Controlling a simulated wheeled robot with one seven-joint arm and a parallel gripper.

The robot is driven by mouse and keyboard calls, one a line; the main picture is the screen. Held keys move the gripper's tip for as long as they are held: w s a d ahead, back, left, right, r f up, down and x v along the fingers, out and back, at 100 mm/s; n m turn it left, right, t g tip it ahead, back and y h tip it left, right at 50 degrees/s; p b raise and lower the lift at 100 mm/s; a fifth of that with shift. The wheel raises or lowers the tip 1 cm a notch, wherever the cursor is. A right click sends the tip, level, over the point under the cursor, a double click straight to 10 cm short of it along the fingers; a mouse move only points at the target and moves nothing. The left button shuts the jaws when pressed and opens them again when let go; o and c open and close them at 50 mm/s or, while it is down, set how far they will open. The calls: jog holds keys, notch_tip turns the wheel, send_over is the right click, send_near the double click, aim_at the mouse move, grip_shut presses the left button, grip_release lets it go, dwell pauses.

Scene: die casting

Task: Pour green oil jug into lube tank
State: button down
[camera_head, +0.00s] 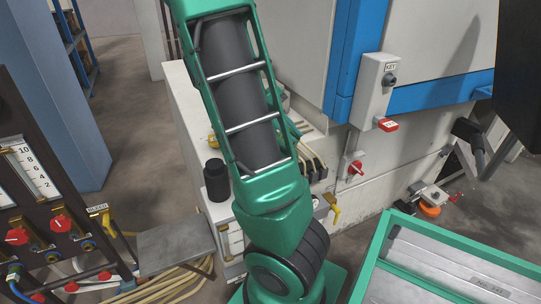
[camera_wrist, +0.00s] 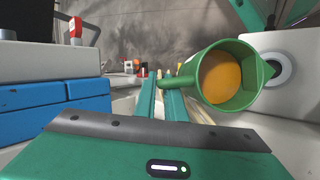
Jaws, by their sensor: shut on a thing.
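The green jug (camera_wrist: 246,92) shows in the wrist view with its mouth facing the camera and amber oil (camera_wrist: 220,77) inside. My gripper (camera_wrist: 164,82) is shut on the jug's handle, at its left side. The jug's spout points right and overlaps the edge of a round grey-rimmed opening (camera_wrist: 284,69) in a white surface, which looks like the tank's top. I cannot tell whether they touch or whether oil is flowing. In the head view my arm hides the gripper and most of the jug. A white tank with a gauge (camera_head: 233,240) stands left of my arm.
A black cylinder (camera_head: 216,181) stands beside my arm. The machine's blue-edged housing (camera_head: 359,60) is behind; a green-framed table (camera_head: 450,262) is at lower right.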

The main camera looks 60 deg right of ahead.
dwell(0.5)
jog(key=shift+a+r+h, duration=0.15)
jog(key=shift+a+h, duration=0.05)
jog(key=shift+h, duration=0.1)
jog(key=shift+g, duration=0.3)
jog(key=shift+w+a+r+h, duration=0.1)
jog(key=shift+a+h, duration=0.15)
jog(key=shift+h, duration=0.05)
jog(key=shift+a, duration=0.1)
dwell(0.5)
jog(key=shift+w+a+m+g+h, duration=0.15)
jog(key=shift+m+g+h, duration=0.15)
dwell(0.4)
jog(key=shift+w+a+r+h, duration=0.1)
jog(key=shift+a+h, duration=0.2)
jog(key=shift+h, duration=0.1)
